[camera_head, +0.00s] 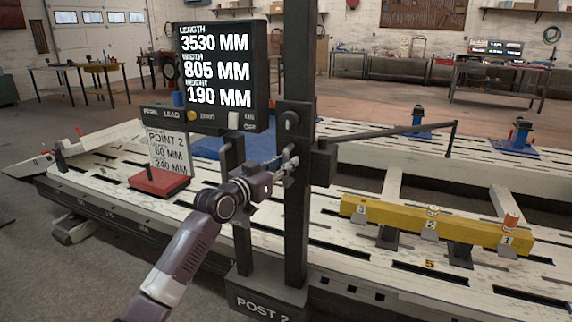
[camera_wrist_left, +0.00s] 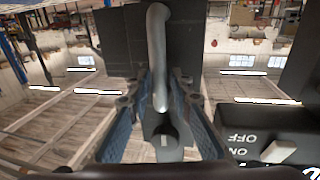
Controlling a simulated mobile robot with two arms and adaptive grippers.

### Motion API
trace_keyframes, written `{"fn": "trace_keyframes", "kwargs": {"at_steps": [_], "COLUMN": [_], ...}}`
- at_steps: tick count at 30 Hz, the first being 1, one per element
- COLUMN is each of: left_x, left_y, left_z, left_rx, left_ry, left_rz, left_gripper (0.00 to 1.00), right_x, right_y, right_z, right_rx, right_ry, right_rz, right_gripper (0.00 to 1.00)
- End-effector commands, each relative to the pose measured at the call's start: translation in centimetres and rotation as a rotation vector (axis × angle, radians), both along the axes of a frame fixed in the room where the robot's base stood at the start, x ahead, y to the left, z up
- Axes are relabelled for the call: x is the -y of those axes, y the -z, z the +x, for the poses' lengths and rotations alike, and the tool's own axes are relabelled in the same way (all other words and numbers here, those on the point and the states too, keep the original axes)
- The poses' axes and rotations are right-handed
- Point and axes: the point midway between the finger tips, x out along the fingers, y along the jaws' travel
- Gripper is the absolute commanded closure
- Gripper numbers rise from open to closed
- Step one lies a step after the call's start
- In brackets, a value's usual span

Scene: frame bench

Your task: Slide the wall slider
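The black upright post (camera_head: 297,120) stands in the middle of the head view. A dark slider block (camera_head: 324,164) sits on it, with a thin measuring arm (camera_head: 400,133) reaching right. A curved grey handle (camera_wrist_left: 158,50) shows in the left wrist view against a dark plate (camera_wrist_left: 122,45). My left gripper (camera_head: 288,164) is at the post, level with the block. In the wrist view its blue-padded fingers (camera_wrist_left: 160,90) lie on either side of the handle, with narrow gaps visible; firm contact does not show. My right gripper is not in view.
A display box (camera_head: 215,65) with a switch panel (camera_head: 200,118) hangs left of the post. A red-based sign (camera_head: 158,180) stands on the slotted bench (camera_head: 110,205). A yellow beam (camera_head: 385,215) lies at the right. Blue clamps (camera_head: 517,138) stand behind.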

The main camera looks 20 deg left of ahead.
Motion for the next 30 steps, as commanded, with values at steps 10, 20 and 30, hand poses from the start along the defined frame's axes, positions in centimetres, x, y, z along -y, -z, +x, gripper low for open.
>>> {"fn": "trace_keyframes", "kwargs": {"at_steps": [10, 20, 30], "left_x": [0.0, -1.0, -2.4], "left_y": [0.3, 0.4, 0.4], "left_z": [-0.1, -4.1, -10.1], "left_rx": [-0.005, -0.006, -0.005], "left_ry": [0.001, -0.001, 0.0], "left_rz": [0.001, 0.005, 0.003], "left_gripper": [0.71, 0.71, 0.71], "right_x": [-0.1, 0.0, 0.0], "right_y": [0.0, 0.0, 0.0], "right_z": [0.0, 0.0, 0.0], "right_rx": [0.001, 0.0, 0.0], "right_ry": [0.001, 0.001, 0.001], "right_rz": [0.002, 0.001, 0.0], "right_gripper": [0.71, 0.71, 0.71]}}
